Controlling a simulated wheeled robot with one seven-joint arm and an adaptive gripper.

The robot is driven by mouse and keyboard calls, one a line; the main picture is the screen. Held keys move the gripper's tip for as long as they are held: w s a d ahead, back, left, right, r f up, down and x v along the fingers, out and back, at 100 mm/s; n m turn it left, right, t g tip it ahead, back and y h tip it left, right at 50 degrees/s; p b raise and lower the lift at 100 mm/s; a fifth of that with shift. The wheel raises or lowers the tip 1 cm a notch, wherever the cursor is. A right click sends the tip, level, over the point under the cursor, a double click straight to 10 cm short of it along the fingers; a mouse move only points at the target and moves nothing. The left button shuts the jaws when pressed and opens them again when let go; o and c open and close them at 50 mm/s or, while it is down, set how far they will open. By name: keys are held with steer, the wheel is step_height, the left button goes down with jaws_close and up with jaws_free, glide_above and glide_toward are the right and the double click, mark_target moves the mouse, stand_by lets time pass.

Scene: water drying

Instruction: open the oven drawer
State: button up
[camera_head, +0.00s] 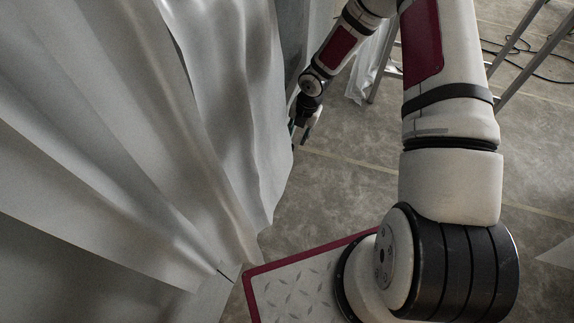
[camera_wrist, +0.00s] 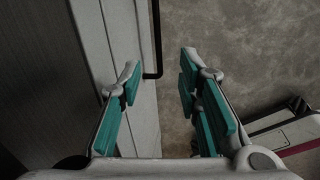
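A white panel front (camera_wrist: 120,35) shows at the left of the wrist view. A thin black bar handle (camera_wrist: 157,40) stands out from it, with a bent end near the middle of the picture. I cannot tell for certain whether this is the oven drawer's handle. My gripper (camera_wrist: 161,72) is open, its teal-padded fingers wide apart, with the bar's bent end showing in the gap between the fingertips. I see no contact. In the head view my gripper (camera_head: 304,127) is small and dark, beside the sheeting; the oven drawer cannot be made out there.
Large pale draped sheeting (camera_head: 110,110) fills the left of the head view, close to my gripper. Metal ladder-like legs (camera_head: 518,35) and black cables (camera_head: 545,72) are at the upper right. The grey floor (camera_head: 345,190) is clear between the sheeting and my arm.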

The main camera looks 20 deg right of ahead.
glide_toward(287, 163)
steer(key=shift+n, duration=0.4)
steer(key=f+b, duration=0.4)
steer(key=f, duration=0.1)
steer(key=w+a+f+b, duration=0.1)
steer(key=f+b, duration=0.1)
steer(key=f, duration=0.1)
jaws_close()
